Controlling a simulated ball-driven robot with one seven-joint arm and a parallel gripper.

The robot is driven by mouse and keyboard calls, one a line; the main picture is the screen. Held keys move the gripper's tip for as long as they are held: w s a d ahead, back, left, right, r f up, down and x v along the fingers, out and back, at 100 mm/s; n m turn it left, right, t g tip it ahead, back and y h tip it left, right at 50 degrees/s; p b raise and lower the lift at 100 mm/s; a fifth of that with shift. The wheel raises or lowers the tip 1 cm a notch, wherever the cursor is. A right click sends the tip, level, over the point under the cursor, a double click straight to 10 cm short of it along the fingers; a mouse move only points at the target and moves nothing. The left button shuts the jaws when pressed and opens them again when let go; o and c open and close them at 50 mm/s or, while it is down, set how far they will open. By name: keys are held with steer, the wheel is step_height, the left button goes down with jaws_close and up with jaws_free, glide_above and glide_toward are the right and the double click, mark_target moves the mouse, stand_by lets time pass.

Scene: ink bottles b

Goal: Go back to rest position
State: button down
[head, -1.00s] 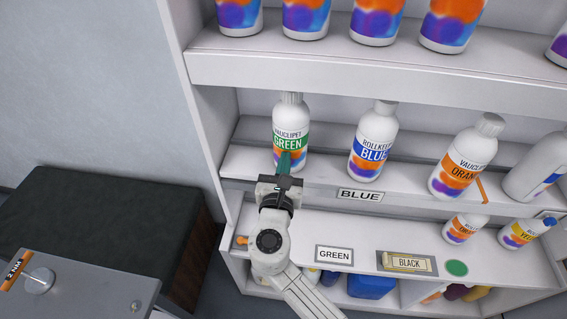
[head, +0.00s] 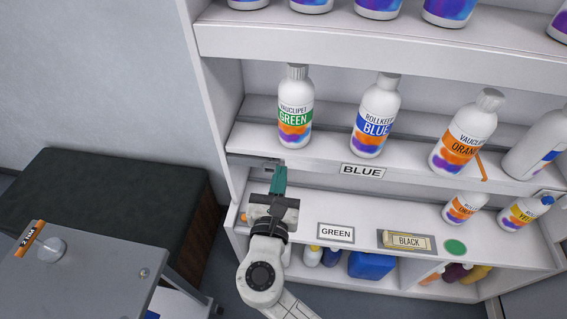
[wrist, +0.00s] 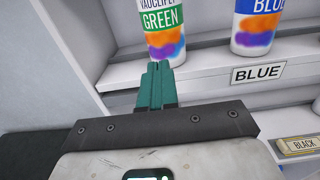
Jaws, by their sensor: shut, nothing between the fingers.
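My gripper (head: 279,178) is shut and empty, its teal fingers pressed together. In the head view it is in front of the shelf unit, below and a little left of the green-labelled bottle (head: 295,108). That bottle stands upright on the middle shelf (head: 320,152), apart from the fingers. In the wrist view the fingers (wrist: 157,72) overlap the lower edge of the green-labelled bottle (wrist: 162,28) in the picture. The blue-labelled bottle (head: 376,118) stands to its right, and shows in the wrist view too (wrist: 257,25).
An orange-labelled bottle (head: 463,135) stands further right. A BLUE sign (head: 362,171) is on the shelf edge. GREEN (head: 336,232) and BLACK (head: 407,241) signs lie on the lower shelf. A grey cabinet (head: 85,275) and dark bench (head: 125,195) are left; floor between bench and shelf looks free.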

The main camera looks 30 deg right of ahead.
steer(key=shift+v, duration=0.85)
steer(key=s+d+f+m+g+y, duration=0.2)
steer(key=s+d+f+m+g, duration=0.8)
steer(key=d+m, duration=0.5)
steer(key=s+a+f+m+g+y, duration=0.1)
steer(key=s+a+f+m+y, duration=0.1)
steer(key=s+m, duration=0.5)
steer(key=s+a+f+m+g+y, duration=0.1)
steer(key=s+f+m+g+y, duration=0.1)
steer(key=s+f+m+y, duration=0.2)
steer(key=s+m+y, duration=0.2)
steer(key=s+m, duration=0.1)
steer(key=shift+s+a+g, duration=0.2)
steer(key=shift+a+g, duration=0.1)
steer(key=shift+a, duration=0.1)
